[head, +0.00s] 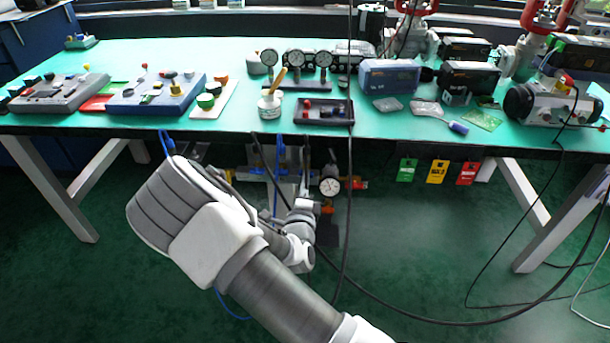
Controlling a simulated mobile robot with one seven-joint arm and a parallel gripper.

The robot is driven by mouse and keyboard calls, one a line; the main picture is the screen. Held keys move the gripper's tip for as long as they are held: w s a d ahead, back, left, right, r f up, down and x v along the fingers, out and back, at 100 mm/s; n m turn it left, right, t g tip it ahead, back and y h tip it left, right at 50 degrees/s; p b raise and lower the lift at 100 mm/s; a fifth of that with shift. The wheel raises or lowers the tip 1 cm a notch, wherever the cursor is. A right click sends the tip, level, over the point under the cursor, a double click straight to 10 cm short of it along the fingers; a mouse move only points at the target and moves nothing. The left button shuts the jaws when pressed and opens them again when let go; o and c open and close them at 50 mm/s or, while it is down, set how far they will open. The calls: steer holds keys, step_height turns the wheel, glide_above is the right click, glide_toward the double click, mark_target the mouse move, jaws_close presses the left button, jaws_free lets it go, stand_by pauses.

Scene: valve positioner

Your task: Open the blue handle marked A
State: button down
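Under the bench, behind my arm, is a valve assembly with a round white pressure gauge (330,186), orange-red fittings (358,184) and blue tubing (280,165). I cannot make out a blue handle or a letter A there; my arm covers part of the assembly. My arm rises from the bottom, bends at the left and reaches back to the assembly. The end of my arm, with my gripper (305,206), is small and partly hidden beside the assembly, left of the gauge. Its fingers cannot be told apart, nor whether it touches anything.
The green-topped bench (235,122) spans the view, carrying control boxes (158,95), gauges (296,58) and instruments. Green, yellow and red tags (437,171) hang from its front edge. Black cables cross the floor (430,260) at right. White legs (55,190) stand at both sides.

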steer(key=shift+m+p, duration=4.05)
steer(key=shift+m, duration=3.85)
steer(key=c, duration=0.9)
jaws_free()
steer(key=shift+s, duration=0.15)
